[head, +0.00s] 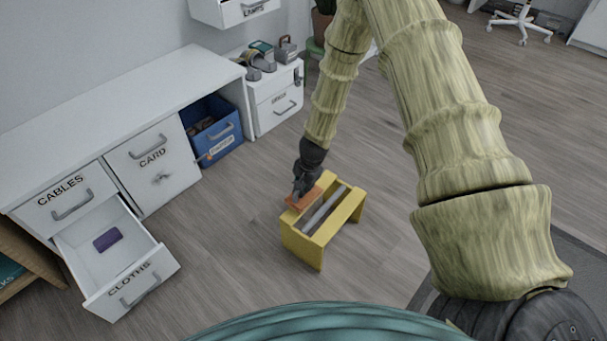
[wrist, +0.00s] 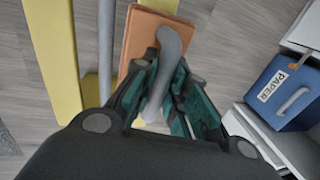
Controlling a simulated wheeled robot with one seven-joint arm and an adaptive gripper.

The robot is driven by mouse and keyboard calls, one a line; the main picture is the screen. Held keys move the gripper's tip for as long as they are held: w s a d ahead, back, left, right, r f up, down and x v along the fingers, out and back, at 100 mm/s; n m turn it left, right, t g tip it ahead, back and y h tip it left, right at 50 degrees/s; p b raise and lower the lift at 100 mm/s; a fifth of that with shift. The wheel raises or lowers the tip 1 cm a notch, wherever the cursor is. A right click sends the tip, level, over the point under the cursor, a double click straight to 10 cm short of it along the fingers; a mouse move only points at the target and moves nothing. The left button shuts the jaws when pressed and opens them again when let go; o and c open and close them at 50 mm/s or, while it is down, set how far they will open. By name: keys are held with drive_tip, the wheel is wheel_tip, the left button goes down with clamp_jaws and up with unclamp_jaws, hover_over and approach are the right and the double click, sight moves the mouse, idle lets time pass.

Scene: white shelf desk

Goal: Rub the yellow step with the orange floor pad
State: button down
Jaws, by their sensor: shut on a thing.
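The yellow step (head: 318,250) stands on the floor in the middle of the head view, with a grey bar between its two top boards. It also shows in the wrist view (wrist: 58,50). The orange floor pad (head: 304,199) lies at the step's far left top board, seeming to touch it. In the wrist view the orange pad (wrist: 146,22) has a grey handle (wrist: 168,50). My gripper (head: 303,186) is shut on this handle from above; its fingers (wrist: 160,85) hide part of it. The pad's underside is hidden.
An open drawer marked CLOTHS (head: 128,275) juts out at the left with a purple item (head: 107,240) inside. A blue PAPER bin (head: 215,135) sits under the white desk (head: 110,100). Wood floor (head: 230,220) is clear around the step.

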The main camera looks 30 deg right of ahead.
drive_tip(key=shift+r+p, duration=2.2)
drive_tip(key=shift+r, duration=0.4)
